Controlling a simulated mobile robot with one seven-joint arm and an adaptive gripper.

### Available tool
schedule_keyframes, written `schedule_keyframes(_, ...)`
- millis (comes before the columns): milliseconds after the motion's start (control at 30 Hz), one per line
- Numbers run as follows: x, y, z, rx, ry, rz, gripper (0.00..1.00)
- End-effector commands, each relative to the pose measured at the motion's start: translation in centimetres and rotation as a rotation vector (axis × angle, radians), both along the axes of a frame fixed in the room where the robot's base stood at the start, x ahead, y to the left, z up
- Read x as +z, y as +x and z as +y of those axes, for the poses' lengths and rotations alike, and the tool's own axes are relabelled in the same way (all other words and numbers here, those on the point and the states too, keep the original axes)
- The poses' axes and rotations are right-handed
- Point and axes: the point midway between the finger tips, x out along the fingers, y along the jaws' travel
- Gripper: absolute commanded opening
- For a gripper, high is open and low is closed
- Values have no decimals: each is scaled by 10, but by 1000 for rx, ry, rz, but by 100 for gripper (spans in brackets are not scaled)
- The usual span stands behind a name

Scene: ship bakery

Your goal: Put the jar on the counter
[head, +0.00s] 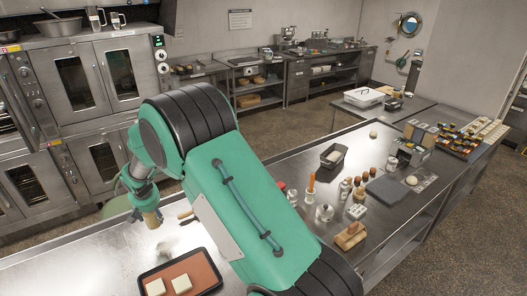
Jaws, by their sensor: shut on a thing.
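My gripper (148,207) is at the left, pointing down over the near steel counter (85,262). It is shut on a small tan, upright cylinder, which looks like the jar (152,219). The upper part of the jar is hidden by the gripper. I cannot tell whether the jar's base touches the counter or is slightly above it.
A dark-rimmed tray (208,262) with pale square blocks lies near the jar. A whitish, indistinct item (168,244) is close by. Right of my arm, a steel table holds a wooden block (350,236), bottles and a dark bin (334,155). Ovens (90,75) stand behind.

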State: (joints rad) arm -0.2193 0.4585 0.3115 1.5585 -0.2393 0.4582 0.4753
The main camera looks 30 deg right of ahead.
Motion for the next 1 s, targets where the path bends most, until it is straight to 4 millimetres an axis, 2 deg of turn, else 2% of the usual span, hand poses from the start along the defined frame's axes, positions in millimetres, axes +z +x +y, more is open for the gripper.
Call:
schedule_keyframes(33,4,9,-21,-22,1,-1,17)
schedule_keyframes(433,12,49,-175,-164,1,1,17)
schedule_keyframes(700,16,60,-282,-257,3,2,17)
schedule_keyframes(1000,19,55,-401,-358,4,2,17)
